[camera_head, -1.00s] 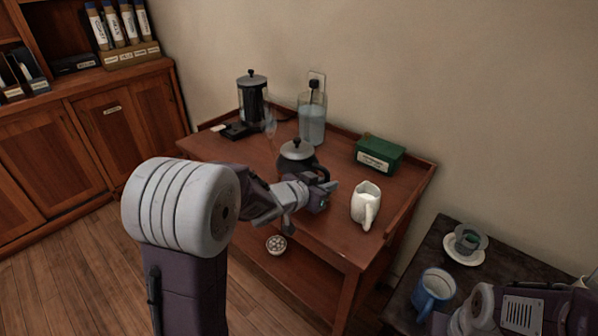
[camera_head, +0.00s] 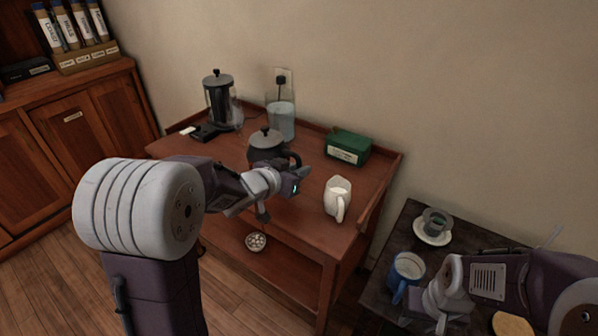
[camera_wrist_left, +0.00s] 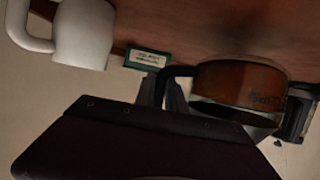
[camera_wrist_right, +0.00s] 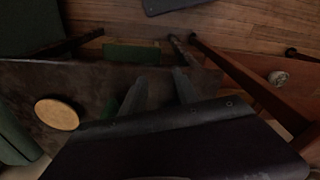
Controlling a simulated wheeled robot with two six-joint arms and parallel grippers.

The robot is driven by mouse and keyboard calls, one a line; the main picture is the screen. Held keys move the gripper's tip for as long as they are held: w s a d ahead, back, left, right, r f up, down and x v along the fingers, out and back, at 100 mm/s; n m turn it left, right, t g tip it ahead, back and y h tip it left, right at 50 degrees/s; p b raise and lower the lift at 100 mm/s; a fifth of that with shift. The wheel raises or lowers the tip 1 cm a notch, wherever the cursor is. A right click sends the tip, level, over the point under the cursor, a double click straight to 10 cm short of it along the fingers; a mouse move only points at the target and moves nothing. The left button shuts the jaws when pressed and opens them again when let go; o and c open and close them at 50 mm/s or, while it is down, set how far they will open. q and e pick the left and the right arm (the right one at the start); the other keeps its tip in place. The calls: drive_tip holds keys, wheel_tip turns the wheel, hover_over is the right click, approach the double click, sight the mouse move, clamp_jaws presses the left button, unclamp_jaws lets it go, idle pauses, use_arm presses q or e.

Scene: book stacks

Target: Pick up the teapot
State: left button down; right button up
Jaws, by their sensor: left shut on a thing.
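The dark teapot (camera_head: 266,147), with a black knob lid, is at the middle of the red-brown side table. Its handle faces my left gripper (camera_head: 294,180). In the left wrist view the teapot's rounded, shiny body (camera_wrist_left: 238,82) is right of the fingers (camera_wrist_left: 163,90), which are shut on its dark handle. I cannot tell whether its base touches the table. My right gripper (camera_wrist_right: 160,88) is open and empty over the dark low table, at the lower right in the head view.
The side table (camera_head: 215,165) also holds a French press (camera_head: 219,104), a glass water jar (camera_head: 281,118), a green box (camera_head: 347,146) and a white pitcher (camera_head: 338,198). The dark table (camera_head: 392,262) holds a blue mug (camera_head: 407,275) and a cup on a saucer (camera_head: 434,229).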

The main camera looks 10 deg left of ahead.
use_arm(q)
drive_tip(key=s+d+r+p, duration=0.2)
drive_tip(key=s+d+r, duration=0.3)
drive_tip(key=s, duration=0.5)
drive_tip(key=shift+d+r, duration=0.3)
drive_tip(key=shift+r, duration=0.85)
drive_tip(key=shift+s, duration=0.1)
drive_tip(key=shift+d, duration=0.1)
